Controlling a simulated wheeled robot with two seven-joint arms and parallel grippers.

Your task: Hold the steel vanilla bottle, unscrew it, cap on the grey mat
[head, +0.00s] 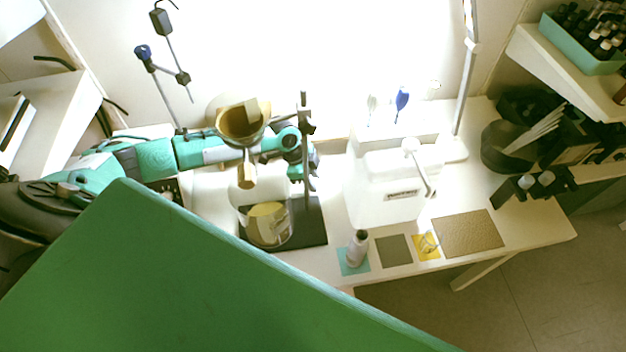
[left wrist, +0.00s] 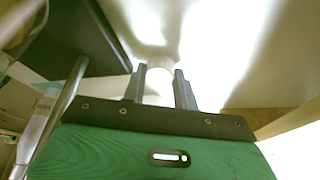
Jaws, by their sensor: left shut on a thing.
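A pale grey, steel-looking bottle (head: 357,251) with a darker top stands on a small teal mat (head: 346,269) at the table's front. Its label cannot be read. The grey mat (head: 394,250) lies just right of it, bare. My left gripper (head: 312,158) is behind the beaker, apart from that bottle. In the left wrist view its two dark fingers (left wrist: 160,88) are shut on a pale, overexposed round thing (left wrist: 159,78) that I cannot identify. My right gripper is not in view.
A glass beaker (head: 268,226) stands on a black mat below an amber funnel (head: 241,122). A white machine (head: 385,190) stands behind the small mats. A yellow mat (head: 420,254) and brown mat (head: 468,233) lie right. A green panel (head: 190,285) hides the lower left.

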